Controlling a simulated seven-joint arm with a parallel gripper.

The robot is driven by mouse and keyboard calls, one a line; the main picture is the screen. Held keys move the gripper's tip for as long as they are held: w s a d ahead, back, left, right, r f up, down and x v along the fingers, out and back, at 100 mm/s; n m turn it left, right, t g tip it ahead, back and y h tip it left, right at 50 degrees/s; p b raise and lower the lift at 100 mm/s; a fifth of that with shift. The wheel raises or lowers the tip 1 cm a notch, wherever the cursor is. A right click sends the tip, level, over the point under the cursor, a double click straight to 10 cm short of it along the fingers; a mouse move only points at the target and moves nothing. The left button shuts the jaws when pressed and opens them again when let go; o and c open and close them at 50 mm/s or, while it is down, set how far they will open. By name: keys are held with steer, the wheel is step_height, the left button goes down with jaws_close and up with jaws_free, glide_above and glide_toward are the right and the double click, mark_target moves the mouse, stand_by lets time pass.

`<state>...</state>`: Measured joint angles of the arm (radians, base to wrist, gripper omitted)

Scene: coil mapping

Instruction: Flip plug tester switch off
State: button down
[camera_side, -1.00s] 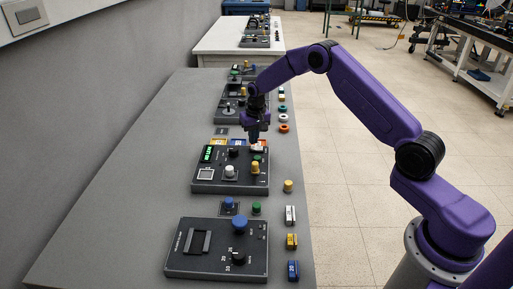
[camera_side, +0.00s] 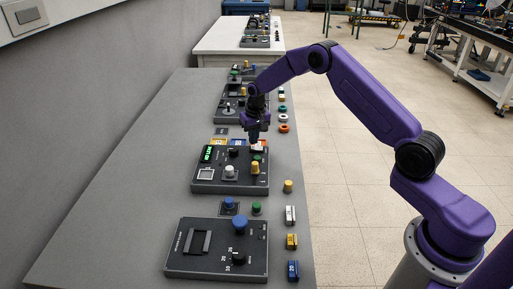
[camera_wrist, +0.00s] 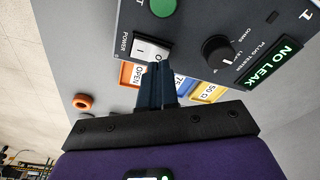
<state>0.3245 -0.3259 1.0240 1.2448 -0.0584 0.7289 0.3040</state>
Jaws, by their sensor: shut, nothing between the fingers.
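The plug tester (camera_side: 203,186) is a dark box on the grey bench in the side view. Its lit green display (camera_wrist: 273,64) reads NO LEAK in the wrist view. The white rocker switch (camera_wrist: 148,47), labelled POWER, carries I and O marks and sits at the box's edge; it also shows in the side view (camera_side: 258,148). My gripper (camera_wrist: 158,68) is shut and empty, its fingertips at the O end of the rocker. They partly cover that end, and I cannot tell whether they touch it. In the side view my gripper (camera_side: 254,141) points down over the box's far right corner.
A black knob (camera_wrist: 218,50) and a green button (camera_wrist: 163,7) flank the switch. OPEN (camera_wrist: 134,76) and other coloured plates lie beside the box. A tall yellow knob (camera_side: 255,167) stands on the box. An orange ring (camera_wrist: 82,102) lies on the bench.

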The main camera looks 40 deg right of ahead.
mark_target(253, 147)
steer(key=shift+f, duration=0.85)
stand_by(0.4)
steer(key=shift+r, duration=3.55)
